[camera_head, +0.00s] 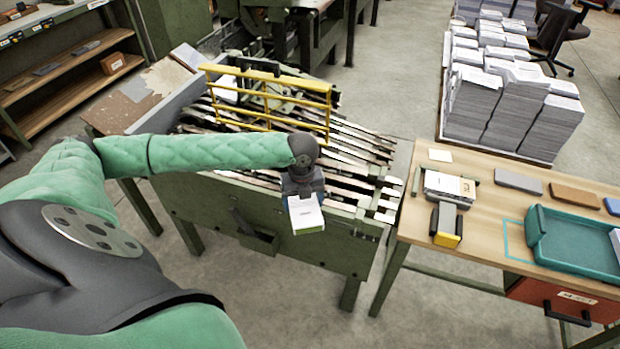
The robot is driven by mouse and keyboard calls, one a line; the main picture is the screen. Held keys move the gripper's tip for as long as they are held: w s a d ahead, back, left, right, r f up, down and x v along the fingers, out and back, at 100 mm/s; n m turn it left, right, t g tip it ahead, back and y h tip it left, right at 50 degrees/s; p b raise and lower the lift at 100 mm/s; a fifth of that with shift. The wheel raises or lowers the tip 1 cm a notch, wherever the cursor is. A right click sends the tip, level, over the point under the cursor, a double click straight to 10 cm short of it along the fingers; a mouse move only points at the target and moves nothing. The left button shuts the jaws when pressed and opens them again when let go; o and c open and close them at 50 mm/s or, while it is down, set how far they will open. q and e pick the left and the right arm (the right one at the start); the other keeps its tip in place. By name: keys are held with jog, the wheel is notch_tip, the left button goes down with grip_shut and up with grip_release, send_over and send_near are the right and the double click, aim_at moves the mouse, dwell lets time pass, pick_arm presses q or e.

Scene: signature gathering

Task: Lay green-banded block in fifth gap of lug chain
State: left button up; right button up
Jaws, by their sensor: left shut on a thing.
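My left gripper (301,196) reaches in from the left on a green-sleeved arm. It is shut on a white block (307,216), which shows a thin greenish edge at its lower side. The block is over the front edge of the lug chain (345,150), a green machine with many slanted dark and light bars with gaps between them. My arm hides part of the chain, so the gaps cannot be counted clearly. Whether the block touches the machine cannot be told. My right gripper is not in view.
A yellow guard frame (262,72) stands over the chain's back part. On the right, a wooden table (480,232) holds a teal tray (560,250), a small paper stack (448,187) and a yellow-black device (446,225). Tall paper stacks (510,105) stand behind it. A shelf (75,70) is at upper left.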

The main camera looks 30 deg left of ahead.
aim_at(291, 199)
pick_arm(q)
jog(key=a+m, duration=0.1)
jog(key=m, duration=0.1)
jog(key=s+a+m, duration=0.1)
jog(key=m, duration=0.1)
jog(key=shift+a+f, duration=0.3)
jog(key=shift+f, duration=0.1)
jog(key=shift+s+a+m, duration=0.15)
jog(key=shift+a+m, duration=0.2)
jog(key=shift+m, duration=0.55)
jog(key=shift+a, duration=0.1)
jog(key=shift+w+a+m, duration=0.1)
jog(key=shift+w+m, duration=0.2)
jog(key=w+a+f+p, duration=0.2)
jog(key=w, duration=0.6)
jog(key=w+a+f+p, duration=0.1)
jog(key=w+a+p, duration=0.1)
jog(key=w, duration=0.6)
jog(key=shift+w+f+p, duration=0.35)
jog(key=shift+w+p, duration=0.05)
jog(key=shift+p, duration=0.2)
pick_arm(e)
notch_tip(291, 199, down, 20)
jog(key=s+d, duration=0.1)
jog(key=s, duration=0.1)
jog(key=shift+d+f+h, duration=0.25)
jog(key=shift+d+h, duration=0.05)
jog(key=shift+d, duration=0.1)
pick_arm(q)
jog(key=shift+f, duration=0.1)
